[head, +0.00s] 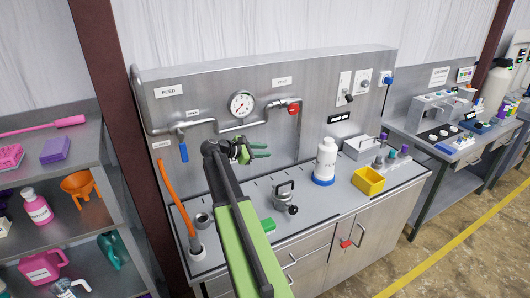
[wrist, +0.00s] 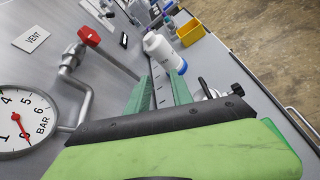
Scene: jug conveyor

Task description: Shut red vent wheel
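The red vent wheel (head: 293,108) sits on the pipe end below the VENT label on the steel back panel. In the wrist view the red wheel (wrist: 89,35) is at the upper left, on its metal valve body. My gripper (head: 266,150) is in front of the panel, below and left of the wheel and apart from it. In the wrist view my gripper (wrist: 165,82) shows two green fingers spread apart with nothing between them. The wheel is in plain sight; its turn position cannot be told.
A pressure gauge (head: 242,104) and grey piping are left of the wheel. A blue-handled lever (head: 183,152) hangs under the feed pipe. A white bottle (head: 325,160), a clamp-like metal fitting (head: 285,196) and a yellow bin (head: 368,181) stand on the counter below.

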